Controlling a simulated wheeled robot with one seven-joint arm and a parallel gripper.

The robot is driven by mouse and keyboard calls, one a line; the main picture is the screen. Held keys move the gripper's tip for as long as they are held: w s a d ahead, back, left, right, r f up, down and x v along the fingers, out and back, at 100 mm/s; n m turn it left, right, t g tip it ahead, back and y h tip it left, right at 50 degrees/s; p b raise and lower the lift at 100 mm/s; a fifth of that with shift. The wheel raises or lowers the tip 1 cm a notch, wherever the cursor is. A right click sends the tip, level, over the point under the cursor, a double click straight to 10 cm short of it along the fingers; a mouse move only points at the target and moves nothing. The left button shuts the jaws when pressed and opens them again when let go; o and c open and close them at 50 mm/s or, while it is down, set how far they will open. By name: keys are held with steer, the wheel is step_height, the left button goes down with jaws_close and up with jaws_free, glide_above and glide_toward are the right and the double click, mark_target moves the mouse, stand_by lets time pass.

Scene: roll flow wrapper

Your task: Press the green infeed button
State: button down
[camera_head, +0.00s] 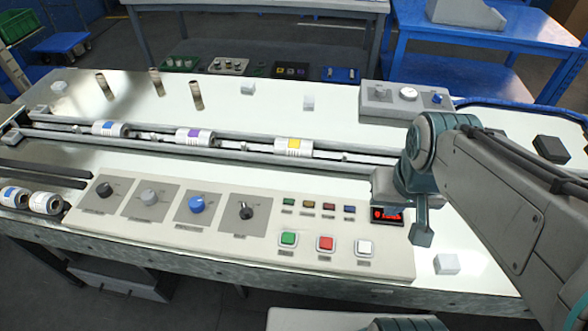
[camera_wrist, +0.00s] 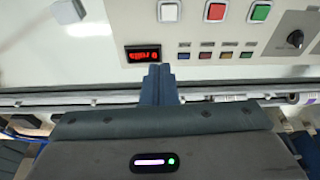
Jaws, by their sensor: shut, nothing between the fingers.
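A large green button (camera_head: 288,239) sits at the left of the lower row on the beige control panel (camera_head: 330,262), beside a red button (camera_head: 325,243) and a white button (camera_head: 364,247). The green button is at the upper right of the wrist view (camera_wrist: 260,12). A smaller green button (camera_head: 289,202) starts the upper row. The labels are too small to read, so I cannot tell which green one is the infeed button. My gripper (camera_head: 422,236) is shut and empty near the red-lit display (camera_head: 388,215), right of the buttons.
Dials, including a blue knob (camera_head: 197,204), fill the panel's left side. Behind the panel, a rail conveyor (camera_head: 240,147) carries wrapped rolls. A small white block (camera_head: 446,264) lies right of the panel. A grey control box (camera_head: 385,101) stands at the back.

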stand_by(0.3)
steer(key=m+g+y+p, duration=0.1)
steer(key=g+y+p, duration=0.65)
steer(key=p, duration=0.25)
glide_above(292, 234)
step_height(292, 234, down, 4)
steer(key=shift+r+g, duration=0.25)
steer(key=shift+g, duration=0.2)
steer(key=shift+f, duration=0.1)
step_height(292, 234, down, 9)
steer(key=b, duration=0.6)
steer(key=shift+b, duration=0.35)
